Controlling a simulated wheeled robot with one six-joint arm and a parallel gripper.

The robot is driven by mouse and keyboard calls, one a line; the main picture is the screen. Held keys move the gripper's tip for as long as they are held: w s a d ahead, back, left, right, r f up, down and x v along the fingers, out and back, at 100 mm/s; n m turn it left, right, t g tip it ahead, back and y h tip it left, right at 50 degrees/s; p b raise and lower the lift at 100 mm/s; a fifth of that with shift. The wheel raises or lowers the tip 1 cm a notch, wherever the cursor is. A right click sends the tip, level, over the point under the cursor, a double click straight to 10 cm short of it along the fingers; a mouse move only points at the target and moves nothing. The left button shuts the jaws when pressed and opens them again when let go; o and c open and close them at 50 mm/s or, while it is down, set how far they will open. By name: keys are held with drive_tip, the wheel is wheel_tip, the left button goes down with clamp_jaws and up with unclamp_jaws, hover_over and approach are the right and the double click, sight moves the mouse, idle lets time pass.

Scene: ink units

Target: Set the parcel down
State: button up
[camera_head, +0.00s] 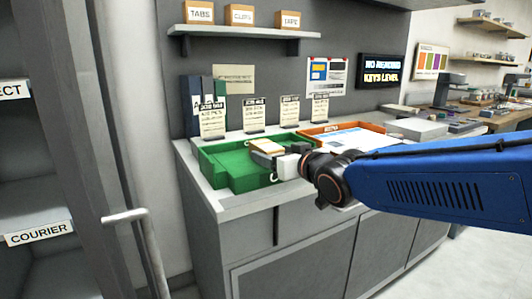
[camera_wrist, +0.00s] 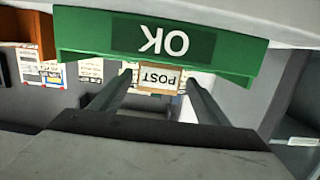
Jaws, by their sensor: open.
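The parcel (camera_head: 267,146) is a small tan-topped box at the green tray (camera_head: 225,180) on the counter, beside the tips of my gripper (camera_head: 270,155). In the wrist view, a tan piece marked POST (camera_wrist: 160,77), seemingly the parcel, shows between the two fingers of my gripper (camera_wrist: 155,88). My gripper is open, with its fingers on either side of it. The green tray's wall, marked OK (camera_wrist: 235,45), shows upside down above. The parcel's underside is hidden, so I cannot tell whether it rests on the tray floor.
An orange tray (camera_head: 318,129) with papers stands right of the green tray. Several upright job cards (camera_head: 254,115) and dark binders (camera_head: 191,103) stand behind. A shelf (camera_head: 245,32) with labelled boxes hangs above. A courier shelf (camera_head: 39,234) and a handle (camera_head: 125,216) are at left.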

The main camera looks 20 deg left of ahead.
sight(263, 146)
drive_tip(key=shift+x, duration=2.65)
drive_tip(key=shift+w+d, duration=0.1)
drive_tip(key=shift+c, duration=0.6)
drive_tip(key=c, duration=1.3)
drive_tip(key=shift+r, duration=0.15)
